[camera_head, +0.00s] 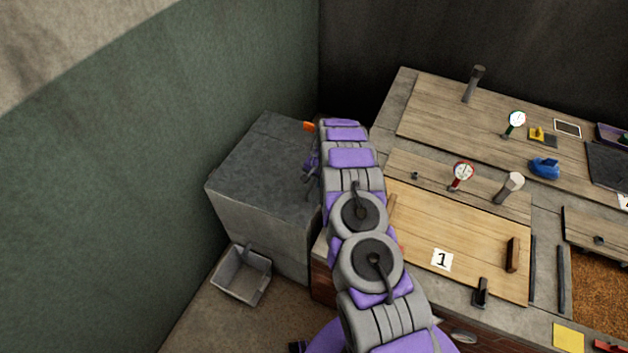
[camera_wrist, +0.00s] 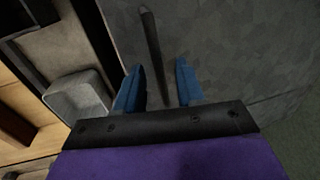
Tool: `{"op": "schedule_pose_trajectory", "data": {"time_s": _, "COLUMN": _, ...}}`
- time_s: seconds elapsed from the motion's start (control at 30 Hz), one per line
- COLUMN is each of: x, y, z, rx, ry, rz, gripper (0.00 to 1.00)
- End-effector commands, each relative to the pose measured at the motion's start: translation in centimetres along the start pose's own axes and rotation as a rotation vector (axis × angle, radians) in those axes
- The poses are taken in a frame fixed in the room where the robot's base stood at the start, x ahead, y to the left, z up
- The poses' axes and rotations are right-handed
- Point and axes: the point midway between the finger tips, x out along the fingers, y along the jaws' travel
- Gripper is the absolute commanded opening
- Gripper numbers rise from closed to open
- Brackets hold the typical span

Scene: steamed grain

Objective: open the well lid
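A wooden lid marked "1" (camera_head: 465,235) lies flat and closed on the bench, with a dark wooden handle (camera_head: 512,254) at its right end. To its right, another wooden lid (camera_head: 590,232) lies beside a well of brown grain (camera_head: 603,290). My gripper is mostly hidden behind my arm in the head view, near the grey block left of the bench. In the wrist view my gripper (camera_wrist: 159,88) has its two blue fingers apart. A dark rod (camera_wrist: 150,45) shows between them with gaps on both sides; I cannot tell its depth.
The grey block (camera_head: 262,165) stands in the corner, with a grey bin (camera_head: 242,274) on the floor before it. Gauges (camera_head: 462,173), a blue object (camera_head: 544,168) and upright posts (camera_head: 510,188) stand on the bench. A green wall (camera_head: 150,150) closes the left.

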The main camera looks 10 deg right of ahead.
Motion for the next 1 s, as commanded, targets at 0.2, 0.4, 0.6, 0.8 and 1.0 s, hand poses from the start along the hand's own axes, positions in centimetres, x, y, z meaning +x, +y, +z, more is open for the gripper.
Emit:
{"op": "schedule_pose_trajectory", "data": {"time_s": 0.2, "x": -0.01, "y": -0.01, "z": -0.01, "rx": 0.000, "ry": 0.000, "rz": 0.000, "gripper": 0.35}}
{"op": "schedule_pose_trajectory", "data": {"time_s": 0.4, "x": 0.00, "y": 0.01, "z": -0.01, "rx": 0.000, "ry": 0.000, "rz": 0.000, "gripper": 0.16}}
{"op": "schedule_pose_trajectory", "data": {"time_s": 0.6, "x": -0.01, "y": -0.01, "z": -0.02, "rx": 0.000, "ry": 0.000, "rz": 0.000, "gripper": 0.00}}
{"op": "schedule_pose_trajectory", "data": {"time_s": 0.8, "x": -0.02, "y": -0.03, "z": -0.02, "rx": 0.000, "ry": 0.000, "rz": 0.000, "gripper": 0.00}}
{"op": "schedule_pose_trajectory", "data": {"time_s": 1.0, "x": -0.02, "y": -0.04, "z": -0.03, "rx": 0.000, "ry": 0.000, "rz": 0.000, "gripper": 0.00}}
